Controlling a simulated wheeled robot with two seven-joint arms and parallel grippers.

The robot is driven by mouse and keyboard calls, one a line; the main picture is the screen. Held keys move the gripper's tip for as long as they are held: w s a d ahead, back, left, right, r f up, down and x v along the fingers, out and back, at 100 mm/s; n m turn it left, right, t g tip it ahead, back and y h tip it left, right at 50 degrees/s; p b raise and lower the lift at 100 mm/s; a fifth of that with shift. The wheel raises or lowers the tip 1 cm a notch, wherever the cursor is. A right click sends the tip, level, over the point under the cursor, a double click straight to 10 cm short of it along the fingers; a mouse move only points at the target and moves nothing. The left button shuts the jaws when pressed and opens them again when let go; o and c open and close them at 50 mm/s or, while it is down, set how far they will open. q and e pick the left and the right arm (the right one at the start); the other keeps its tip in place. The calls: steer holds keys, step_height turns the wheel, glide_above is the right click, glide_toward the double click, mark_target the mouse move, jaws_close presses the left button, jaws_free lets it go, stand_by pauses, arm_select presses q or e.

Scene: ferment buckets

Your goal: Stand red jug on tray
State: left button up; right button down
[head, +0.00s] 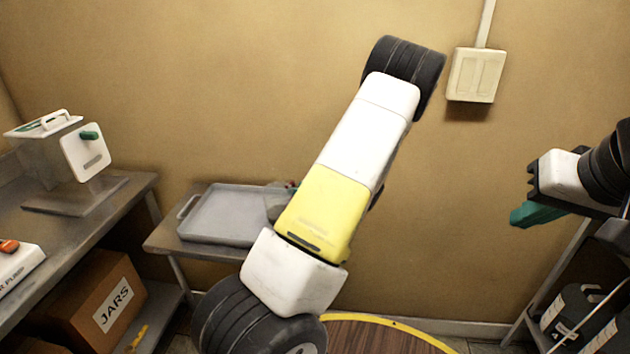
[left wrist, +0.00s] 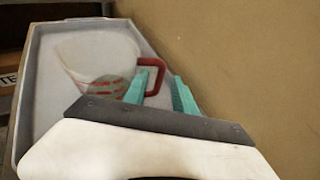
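The jug (left wrist: 98,58) is see-through whitish with red markings and a red handle (left wrist: 163,66). In the left wrist view it appears to stand upright on the grey tray (left wrist: 28,95). In the head view only a bit of the jug (head: 277,204) shows at the right end of the tray (head: 226,236); my left arm hides the rest. My left gripper (left wrist: 160,74) has its teal fingers apart, with the handle's outer part between them; contact cannot be made out. My right gripper (head: 535,214) is at the far right, away from the tray, its finger gap not visible.
The tray lies on a small metal table (head: 160,240) against the wall. A metal bench (head: 75,215) at left bears a white-lidded container (head: 85,150). A JARS box (head: 100,300) sits below. A rack with dark containers (head: 570,310) stands at right.

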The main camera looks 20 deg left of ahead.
arm_select(q)
steer(key=v, duration=0.9)
steer(key=s+r+n+g+h, duration=0.4)
steer(key=s+r+n+h, duration=0.3)
steer(key=s+n, duration=0.45)
steer(key=s+d+r+n+t+h, duration=0.5)
steer(key=s+d+r+n, duration=0.5)
steer(key=s+r, duration=0.4)
steer(key=d+r+h, duration=0.1)
steer(key=h, duration=0.1)
steer(key=shift+d+t+h, duration=0.3)
steer(key=shift+d+h, duration=0.1)
steer(key=shift+a, duration=0.1)
